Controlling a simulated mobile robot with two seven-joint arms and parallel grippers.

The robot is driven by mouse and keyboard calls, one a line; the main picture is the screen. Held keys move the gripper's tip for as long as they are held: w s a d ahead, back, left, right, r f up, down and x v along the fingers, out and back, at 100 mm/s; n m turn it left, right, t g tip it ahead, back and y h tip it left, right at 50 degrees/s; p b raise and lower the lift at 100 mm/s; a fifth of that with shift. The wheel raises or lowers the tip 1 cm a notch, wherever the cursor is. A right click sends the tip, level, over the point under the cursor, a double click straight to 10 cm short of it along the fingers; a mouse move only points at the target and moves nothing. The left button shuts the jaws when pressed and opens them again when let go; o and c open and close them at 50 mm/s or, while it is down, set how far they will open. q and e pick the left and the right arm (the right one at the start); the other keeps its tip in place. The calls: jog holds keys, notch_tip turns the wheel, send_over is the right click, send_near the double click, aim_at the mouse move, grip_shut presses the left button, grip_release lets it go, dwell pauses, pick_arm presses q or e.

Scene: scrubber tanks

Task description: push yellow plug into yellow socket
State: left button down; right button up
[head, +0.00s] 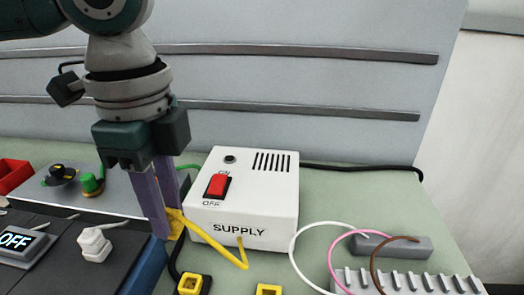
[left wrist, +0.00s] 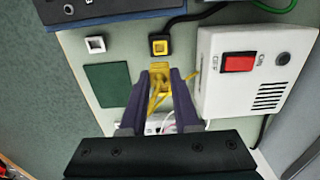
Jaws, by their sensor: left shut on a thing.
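My left gripper (head: 168,226) comes down in front of the white supply box. It is shut on the yellow plug (head: 175,224), mostly hidden by the fingers. In the left wrist view the plug (left wrist: 160,76) shows between the fingertips of my left gripper (left wrist: 158,82). A yellow cable (head: 236,258) loops from it to the supply box. A yellow square fitting (head: 192,285) with a black cable sits at the bottom edge; it also shows just beyond the fingertips in the wrist view (left wrist: 159,46). A second yellow fitting (head: 268,290) is cut off. I cannot tell which is the socket. My right gripper is not visible.
The supply box (head: 241,190) stands close behind the gripper, its red switch (head: 217,186) marked OFF. White, pink and brown wires arch over a grey slotted strip (head: 408,282) at right. A white square fitting (left wrist: 95,45) and dark green patch (left wrist: 108,86) lie nearby.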

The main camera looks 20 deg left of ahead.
pick_arm(q)
jog(key=shift+r+p, duration=0.2)
jog(key=shift+p, duration=0.45)
jog(key=shift+f, duration=0.1)
jog(key=shift+f+b, duration=2.35)
jog(key=shift+f, duration=2.75)
jog(key=shift+p, duration=0.5)
